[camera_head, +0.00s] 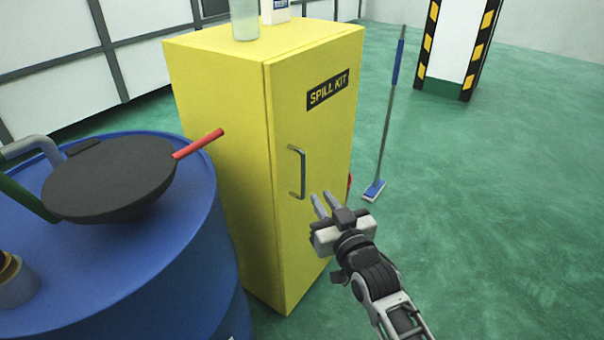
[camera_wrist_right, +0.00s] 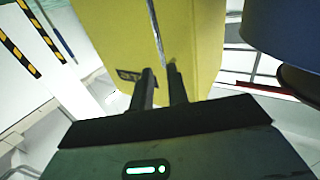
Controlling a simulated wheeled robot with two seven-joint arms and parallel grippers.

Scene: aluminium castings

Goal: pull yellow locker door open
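The yellow locker (camera_head: 215,120) stands in the middle of the head view. Its door (camera_head: 325,150), marked SPILL KIT, looks shut. A grey bar handle (camera_head: 303,172) runs upright near the door's left edge. My right gripper (camera_head: 320,196) is in front of the door, just right of the handle's lower end. Its two fingers are apart, with nothing seen between them, and they point toward the door. In the right wrist view the fingers (camera_wrist_right: 162,75) are a small gap apart before the yellow door (camera_wrist_right: 195,40), partly covering its label. My left gripper is not in view.
A blue drum (camera_head: 170,270) stands close left of the locker, with a dark bowl-shaped lid or pan (camera_head: 110,185) and a red rod (camera_head: 198,143) on top. A glass jar (camera_head: 245,20) stands on the locker. A blue mop (camera_head: 385,120) stands behind right. Green floor is free at right.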

